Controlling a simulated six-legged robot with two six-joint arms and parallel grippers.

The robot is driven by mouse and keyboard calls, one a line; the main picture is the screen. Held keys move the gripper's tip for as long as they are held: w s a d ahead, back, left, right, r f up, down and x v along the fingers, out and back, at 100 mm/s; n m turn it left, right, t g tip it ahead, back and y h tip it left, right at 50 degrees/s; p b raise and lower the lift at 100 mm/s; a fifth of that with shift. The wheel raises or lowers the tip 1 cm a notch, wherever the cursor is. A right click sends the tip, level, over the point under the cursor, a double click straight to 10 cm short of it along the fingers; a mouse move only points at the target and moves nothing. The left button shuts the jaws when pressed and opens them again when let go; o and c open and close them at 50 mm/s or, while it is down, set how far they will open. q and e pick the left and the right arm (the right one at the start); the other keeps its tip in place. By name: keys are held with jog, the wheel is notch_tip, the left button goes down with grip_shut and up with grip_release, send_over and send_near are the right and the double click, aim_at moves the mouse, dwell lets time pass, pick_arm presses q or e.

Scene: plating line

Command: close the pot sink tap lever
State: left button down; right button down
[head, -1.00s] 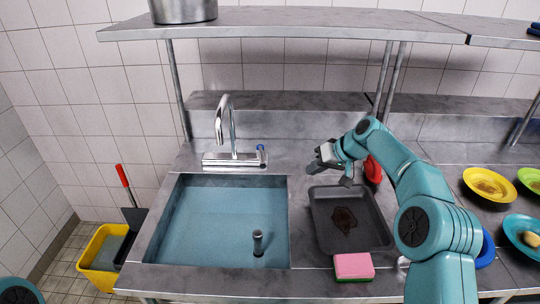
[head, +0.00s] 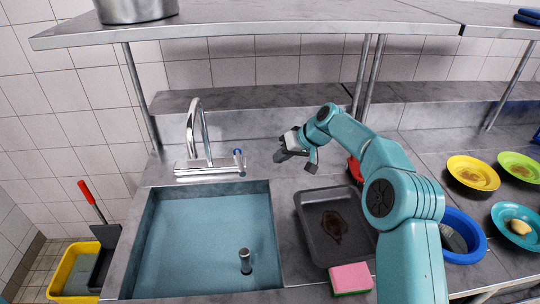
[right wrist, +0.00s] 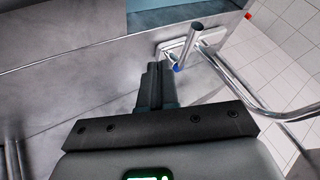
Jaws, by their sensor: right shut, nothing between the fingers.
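The tap (head: 205,135) has a tall curved chrome spout on a flat base behind the sink. In the right wrist view the lever (right wrist: 188,44) is just ahead and to the right of my fingers. My right gripper (head: 293,160) is shut and empty, to the right of the lever, with a gap between them. Its fingertips show together in the right wrist view (right wrist: 155,70). My left gripper is not in view.
The sink basin (head: 150,225) holds a dark upright drain piece (head: 245,262). A dark soiled tray (head: 310,225), a pink sponge (head: 350,276) and a blue bowl (head: 478,238) lie right of it. A shelf (head: 270,25) hangs above. The counter between gripper and tap is clear.

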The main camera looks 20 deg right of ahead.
aim_at(240, 162)
jog(key=w+a+f+p, duration=0.4)
jog(key=a+f, duration=0.1)
jog(key=a, duration=0.2)
jog(key=shift+w+f, duration=0.3)
jog(key=shift+a, duration=0.1)
jog(key=a+b, duration=0.2)
jog(key=shift+s+b, duration=0.1)
jog(key=shift+b, duration=0.2)
